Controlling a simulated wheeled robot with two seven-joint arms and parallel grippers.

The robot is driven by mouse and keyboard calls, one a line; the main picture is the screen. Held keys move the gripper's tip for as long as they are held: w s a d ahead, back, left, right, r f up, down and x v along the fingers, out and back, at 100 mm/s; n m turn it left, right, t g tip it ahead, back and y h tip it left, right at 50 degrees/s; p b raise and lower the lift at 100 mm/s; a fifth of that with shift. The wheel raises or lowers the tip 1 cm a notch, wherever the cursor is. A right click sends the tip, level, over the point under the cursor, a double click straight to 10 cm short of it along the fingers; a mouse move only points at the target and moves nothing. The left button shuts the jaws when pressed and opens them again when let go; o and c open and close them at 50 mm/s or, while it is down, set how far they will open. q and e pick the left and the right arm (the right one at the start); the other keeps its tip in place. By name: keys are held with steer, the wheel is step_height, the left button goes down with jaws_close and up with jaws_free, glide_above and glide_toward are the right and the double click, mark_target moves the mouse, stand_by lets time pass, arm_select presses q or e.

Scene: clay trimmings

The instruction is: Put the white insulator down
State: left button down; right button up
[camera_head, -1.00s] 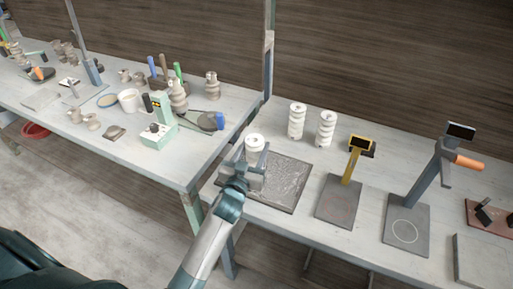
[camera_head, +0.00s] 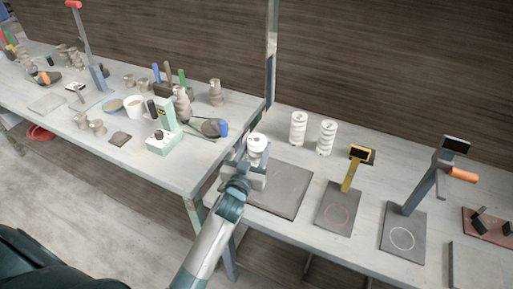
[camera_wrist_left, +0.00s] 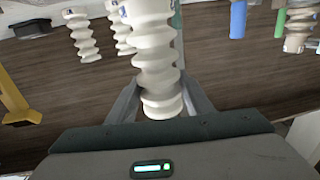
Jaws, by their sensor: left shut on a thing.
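The white insulator (camera_head: 257,143) is a ribbed, pale column. My left gripper (camera_head: 252,168) is shut on it and holds it upright near the far left of the dark square mat (camera_head: 287,187). In the left wrist view the insulator (camera_wrist_left: 155,55) sits between the two grey fingers (camera_wrist_left: 158,100). My gripper hides its lower part in the head view, so I cannot tell whether its base touches anything. My right gripper is not in view.
Two similar white insulators (camera_head: 298,128) (camera_head: 326,137) stand behind the mat. A yellow-posted device (camera_head: 350,172) and a grey stand with an orange handle (camera_head: 425,185) are to the right. The left bench holds a green scale (camera_head: 163,138) and clay pots. The mat's visible part is bare.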

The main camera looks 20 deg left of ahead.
arm_select(q)
steer(key=shift+r, duration=0.55)
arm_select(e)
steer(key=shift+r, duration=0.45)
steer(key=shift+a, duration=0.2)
